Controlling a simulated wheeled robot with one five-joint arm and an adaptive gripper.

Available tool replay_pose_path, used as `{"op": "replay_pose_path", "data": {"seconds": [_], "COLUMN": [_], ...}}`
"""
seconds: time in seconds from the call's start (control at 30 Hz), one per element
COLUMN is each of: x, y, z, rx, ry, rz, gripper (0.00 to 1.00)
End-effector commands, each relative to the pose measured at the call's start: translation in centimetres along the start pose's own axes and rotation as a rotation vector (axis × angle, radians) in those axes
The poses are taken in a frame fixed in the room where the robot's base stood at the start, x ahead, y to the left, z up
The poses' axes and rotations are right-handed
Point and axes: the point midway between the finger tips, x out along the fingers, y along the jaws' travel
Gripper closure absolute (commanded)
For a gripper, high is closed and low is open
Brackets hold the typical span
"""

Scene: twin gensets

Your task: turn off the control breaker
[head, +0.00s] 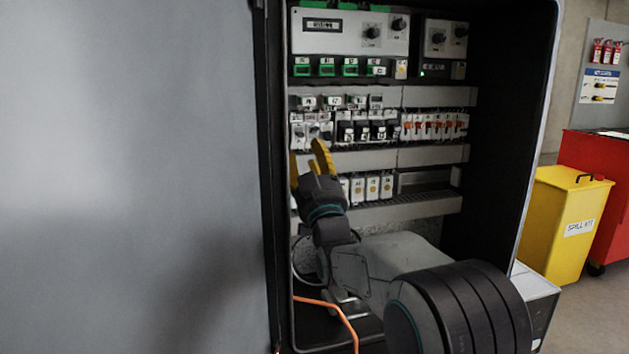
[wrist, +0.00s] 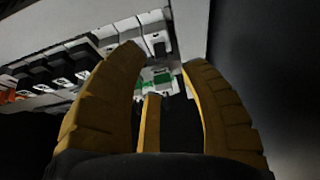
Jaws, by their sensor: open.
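A row of breakers runs across the open cabinet in the head view. At its left end are light grey breakers (head: 298,134), then black ones (head: 362,131), then orange-levered ones (head: 428,128). Their labels are too small to read, so I cannot tell which is the control breaker. My gripper (head: 308,158) is open, with its yellow fingers just below and in front of the left-end breakers. In the wrist view, my gripper (wrist: 160,60) is open and empty, with light grey breakers (wrist: 157,42) beyond the fingertips. Contact cannot be told.
The grey cabinet door (head: 130,180) fills the left side. Green-framed modules (head: 327,67) and a panel with knobs (head: 371,32) are above the breakers. Relays (head: 372,188) sit below. An orange cable (head: 335,312) hangs low. A yellow spill-kit bin (head: 562,225) stands outside right.

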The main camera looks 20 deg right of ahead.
Motion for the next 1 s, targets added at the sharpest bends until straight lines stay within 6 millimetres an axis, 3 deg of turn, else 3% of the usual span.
{"op": "replay_pose_path", "data": {"seconds": [0.2,0.5,1.0], "x": [-3.1,-5.7,-6.5], "y": [0.0,0.0,0.0], "z": [0.0,0.0,0.0], "rx": [0.0,0.0,0.0], "ry": [-0.002,0.0,0.0], "rz": [0.0,0.001,0.001], "gripper": [0.6,0.6,0.6]}}
